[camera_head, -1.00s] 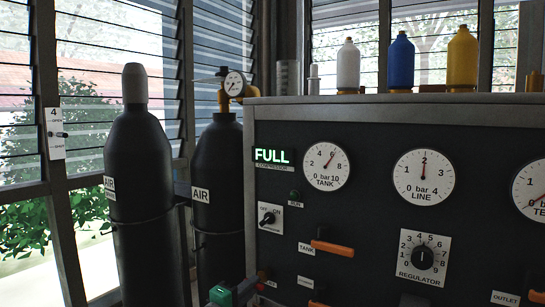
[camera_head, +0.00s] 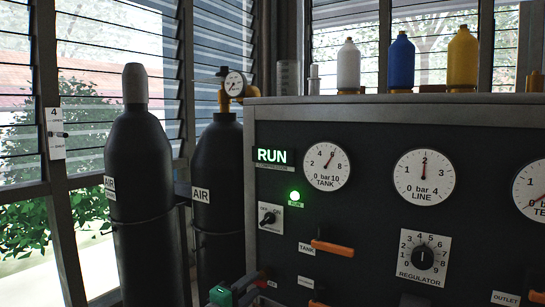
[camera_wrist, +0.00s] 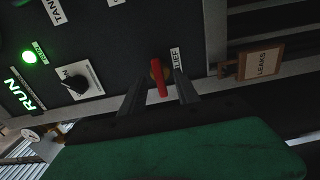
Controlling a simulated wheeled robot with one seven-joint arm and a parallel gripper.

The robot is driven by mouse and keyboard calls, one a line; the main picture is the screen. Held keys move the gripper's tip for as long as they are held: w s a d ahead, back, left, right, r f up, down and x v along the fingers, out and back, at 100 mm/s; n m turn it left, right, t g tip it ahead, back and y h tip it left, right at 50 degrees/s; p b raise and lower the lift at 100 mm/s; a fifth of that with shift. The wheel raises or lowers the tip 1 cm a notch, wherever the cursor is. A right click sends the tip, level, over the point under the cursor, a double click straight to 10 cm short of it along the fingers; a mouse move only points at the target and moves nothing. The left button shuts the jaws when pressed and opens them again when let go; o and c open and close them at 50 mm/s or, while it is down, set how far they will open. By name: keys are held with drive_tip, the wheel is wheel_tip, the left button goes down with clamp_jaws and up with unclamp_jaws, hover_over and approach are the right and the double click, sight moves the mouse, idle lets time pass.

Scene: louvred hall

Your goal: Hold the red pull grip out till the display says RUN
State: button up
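The display (camera_head: 271,156) on the dark panel reads RUN in lit letters; it also shows sideways in the wrist view (camera_wrist: 25,95). A green lamp (camera_head: 294,195) below it glows. The red pull grip (camera_wrist: 159,78) sits beside a partly hidden label ending in "LIEF". My gripper (camera_wrist: 159,77) is at the panel with one dark finger on each side of the red grip. Gaps show between the fingers and the grip, so it looks open around it. In the head view my gripper's green body (camera_head: 222,295) is at the bottom edge, and its fingers are hard to make out.
A rotary switch (camera_head: 269,216) and an orange TANK handle (camera_head: 333,248) are nearby on the panel. A LEAKS sign (camera_wrist: 262,62) is close to the right of the grip in the wrist view. Two black AIR cylinders (camera_head: 146,200) stand left of the panel.

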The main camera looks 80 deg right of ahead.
drive_tip(key=v, duration=0.7)
drive_tip(key=shift+w+a, duration=0.1)
